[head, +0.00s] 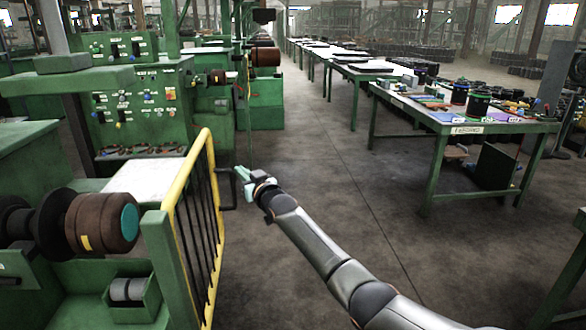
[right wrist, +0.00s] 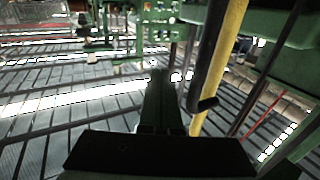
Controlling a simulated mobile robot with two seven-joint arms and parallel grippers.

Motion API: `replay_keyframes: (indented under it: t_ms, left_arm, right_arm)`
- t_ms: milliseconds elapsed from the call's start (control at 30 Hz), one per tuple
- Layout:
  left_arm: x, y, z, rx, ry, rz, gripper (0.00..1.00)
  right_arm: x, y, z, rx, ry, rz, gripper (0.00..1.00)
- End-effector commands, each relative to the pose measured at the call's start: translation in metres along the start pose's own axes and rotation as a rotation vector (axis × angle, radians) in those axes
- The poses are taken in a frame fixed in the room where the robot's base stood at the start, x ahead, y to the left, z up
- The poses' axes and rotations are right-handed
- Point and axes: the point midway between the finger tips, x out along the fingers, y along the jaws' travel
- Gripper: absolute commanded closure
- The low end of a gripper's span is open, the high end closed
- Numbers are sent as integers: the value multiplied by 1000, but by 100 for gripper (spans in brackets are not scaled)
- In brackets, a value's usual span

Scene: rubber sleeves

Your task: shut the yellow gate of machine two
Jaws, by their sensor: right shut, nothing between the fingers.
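The yellow gate (head: 214,176) has a yellow frame with black upright bars and stands left of the middle in the head view. Its near end is by a green post (head: 163,262) of the machine. A dark handle (head: 234,190) shows at its far end. My right gripper (head: 240,174) is shut and empty, just right of the far end; I cannot tell whether it touches the handle. In the right wrist view, the shut fingers (right wrist: 160,98) point forward, with a yellow post (right wrist: 219,62) and a dark bar (right wrist: 206,60) to their right. My left gripper is not in view.
The green machine with a brown roller (head: 100,222) stands at left, and a green control panel (head: 140,100) is behind it. A green table (head: 440,124) with parts on it stands at right. The concrete aisle (head: 310,165) between them is clear.

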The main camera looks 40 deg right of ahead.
Motion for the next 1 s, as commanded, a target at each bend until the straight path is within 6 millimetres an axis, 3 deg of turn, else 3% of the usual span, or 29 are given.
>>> replay_keyframes:
  t_ms: [67, 200, 500, 733, 1000]
  left_arm:
    - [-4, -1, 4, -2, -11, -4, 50]
    - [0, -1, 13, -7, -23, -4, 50]
    - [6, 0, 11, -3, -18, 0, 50]
    - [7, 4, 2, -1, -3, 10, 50]
    - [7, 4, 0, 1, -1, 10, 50]
  right_arm:
    - [-2, 5, 0, -1, -3, 7, 100]
    - [-17, 36, 4, -10, -6, 12, 100]
    - [-42, 82, 4, -9, -7, 12, 100]
    - [-49, 95, 3, -5, -7, 11, 100]
    - [-51, 91, 10, -6, -18, 3, 100]
